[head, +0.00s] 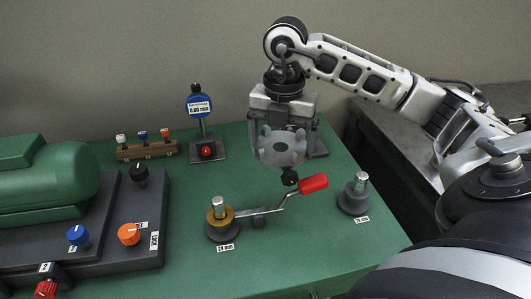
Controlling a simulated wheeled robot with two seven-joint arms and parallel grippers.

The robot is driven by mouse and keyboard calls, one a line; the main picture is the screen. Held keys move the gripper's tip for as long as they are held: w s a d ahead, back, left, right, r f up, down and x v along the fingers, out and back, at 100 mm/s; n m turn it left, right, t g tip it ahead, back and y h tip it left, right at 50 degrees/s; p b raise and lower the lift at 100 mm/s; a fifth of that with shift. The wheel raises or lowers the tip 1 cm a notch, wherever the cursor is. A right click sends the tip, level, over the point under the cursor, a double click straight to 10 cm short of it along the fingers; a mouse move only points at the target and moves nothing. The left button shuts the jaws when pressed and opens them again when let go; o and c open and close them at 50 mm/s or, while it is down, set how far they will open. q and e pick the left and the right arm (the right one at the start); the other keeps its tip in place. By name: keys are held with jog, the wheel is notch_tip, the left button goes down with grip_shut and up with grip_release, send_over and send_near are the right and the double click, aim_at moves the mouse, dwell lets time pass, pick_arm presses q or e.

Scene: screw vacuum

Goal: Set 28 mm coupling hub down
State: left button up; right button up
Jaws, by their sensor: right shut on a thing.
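My right gripper (285,128) points down and is shut on a grey toothed coupling hub (279,152) with a dark hole in its middle. The hub seems to hang above the green table, behind the red-handled lever; its exact height is hard to tell. At the right, a dark round stand with a bare silver post (360,182) has a small label that is hard to read. At the left, a similar stand with a silver post (218,204) carries a brass ring and is labelled 24 mm. My left gripper is not in view.
A lever with a red handle (313,183) reaches between the two stands. A blue dial gauge (199,106) stands behind, left of my gripper. A wooden rack (146,150) holds small coloured pieces. A green machine (45,180) with knobs fills the left. The table's front middle is clear.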

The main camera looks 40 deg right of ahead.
aim_at(277, 133)
jog(key=w, duration=0.1)
jog(key=w+d+f, duration=0.1)
jog(key=w+d, duration=0.1)
jog(key=shift+w+d+f, duration=0.15)
jog(key=shift+w+f, duration=0.2)
jog(key=w+d+f, duration=0.1)
jog(key=f, duration=0.1)
jog(key=w+d+f, duration=0.1)
jog(key=w+f, duration=0.2)
jog(key=f, duration=0.1)
jog(key=shift+w+d+p, duration=0.4)
jog(key=shift+w+d+f, duration=0.15)
jog(key=shift+w+f, duration=0.05)
jog(key=shift+f, duration=1.6)
jog(key=shift+f, duration=0.2)
jog(key=o, duration=1)
jog(key=shift+s, duration=0.1)
jog(key=shift+o, duration=0.2)
notch_tip(277, 133, up, 12)
jog(key=shift+r, duration=0.2)
